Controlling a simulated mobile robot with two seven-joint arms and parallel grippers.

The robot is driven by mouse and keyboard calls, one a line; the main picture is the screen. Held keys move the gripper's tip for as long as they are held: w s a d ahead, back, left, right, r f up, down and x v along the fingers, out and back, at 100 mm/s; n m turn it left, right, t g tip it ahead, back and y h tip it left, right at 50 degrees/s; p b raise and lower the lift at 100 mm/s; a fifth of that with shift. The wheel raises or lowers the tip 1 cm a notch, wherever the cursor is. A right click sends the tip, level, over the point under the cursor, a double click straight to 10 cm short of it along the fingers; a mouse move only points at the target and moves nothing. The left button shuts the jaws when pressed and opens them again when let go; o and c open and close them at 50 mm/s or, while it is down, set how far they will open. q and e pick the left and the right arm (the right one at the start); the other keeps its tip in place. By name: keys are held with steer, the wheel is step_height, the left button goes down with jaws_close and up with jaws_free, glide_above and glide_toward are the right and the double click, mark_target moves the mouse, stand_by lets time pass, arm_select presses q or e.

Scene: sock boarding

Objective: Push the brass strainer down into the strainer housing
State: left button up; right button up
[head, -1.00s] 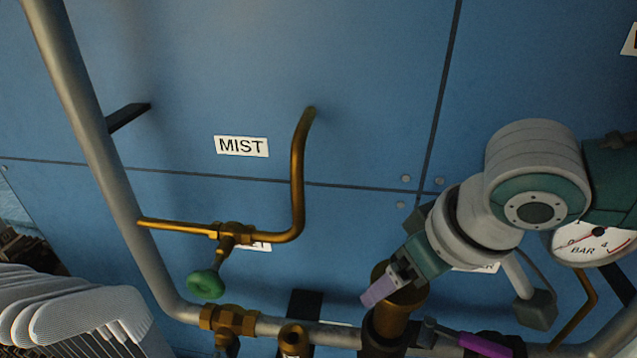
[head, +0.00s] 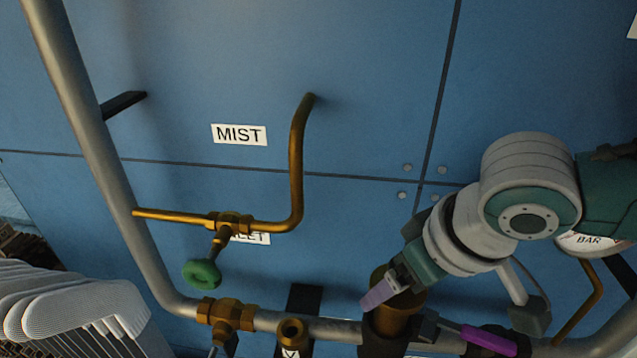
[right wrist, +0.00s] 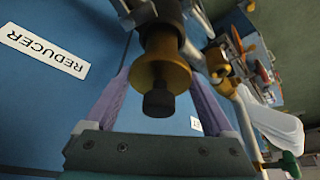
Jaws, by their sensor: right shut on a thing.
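The brass strainer (right wrist: 160,76) shows in the right wrist view as a round flange with a dark knob towards the camera. My right gripper (right wrist: 160,80) has its two lilac fingers on either side of it and is shut on it. In the head view the gripper (head: 380,294) reaches in from the right over the brass body (head: 398,316). The dark strainer housing (head: 384,346) is below on the grey pipe. The strainer is in line with the housing; how deep it sits is hidden. My left gripper is not in view.
A grey pipe (head: 335,331) runs along the bottom. A purple-handled valve (head: 490,339) is just right of the housing. A brass pipe with a green handwheel (head: 202,273) and a brass fitting (head: 291,332) are to the left. The gauge (head: 590,245) is partly behind my arm.

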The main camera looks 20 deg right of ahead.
mark_target(410, 299)
steer(key=shift+f+b, duration=0.6)
steer(key=shift+f, duration=0.4)
steer(key=shift+f+b, duration=0.7)
steer(key=shift+f, duration=0.35)
steer(key=shift+f+b, duration=0.55)
steer(key=shift+f, duration=0.3)
steer(key=o, duration=1.4)
steer(key=shift+o, duration=0.2)
steer(key=shift+r, duration=0.15)
steer(key=p+v, duration=0.1)
steer(key=v, duration=0.8)
steer(key=shift+s+r, duration=0.15)
steer(key=shift+r, duration=0.2)
steer(key=shift+a, duration=0.1)
